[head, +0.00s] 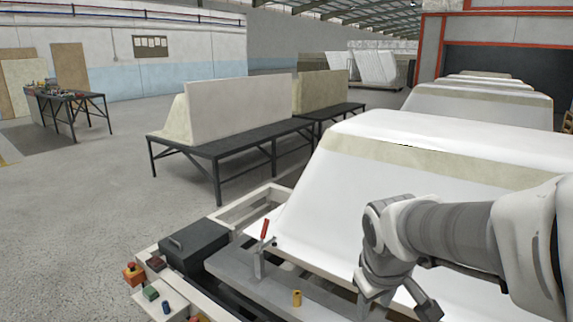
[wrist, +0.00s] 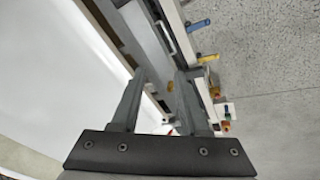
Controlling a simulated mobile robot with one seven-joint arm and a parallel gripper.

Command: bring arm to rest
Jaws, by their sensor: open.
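My arm (head: 450,235) reaches in from the right in the head view, bent down in front of the nearest white tub shell (head: 430,155). In the wrist view my gripper (wrist: 162,85) has its two grey fingers apart with nothing between them. Its fingertips point towards the edge of the bench frame, beside the white shell (wrist: 60,70). In the head view the gripper is low at the bottom edge and only partly seen, so its fingertips are not clear there.
A bench frame with a red-handled clamp (head: 264,230), a yellow cylinder (head: 297,298) and a dark box (head: 194,246) lies below and left of my arm. An orange-and-red button box (head: 133,272) stands at its corner. Black tables (head: 230,145) hold shells further back. Open floor (head: 80,220) lies left.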

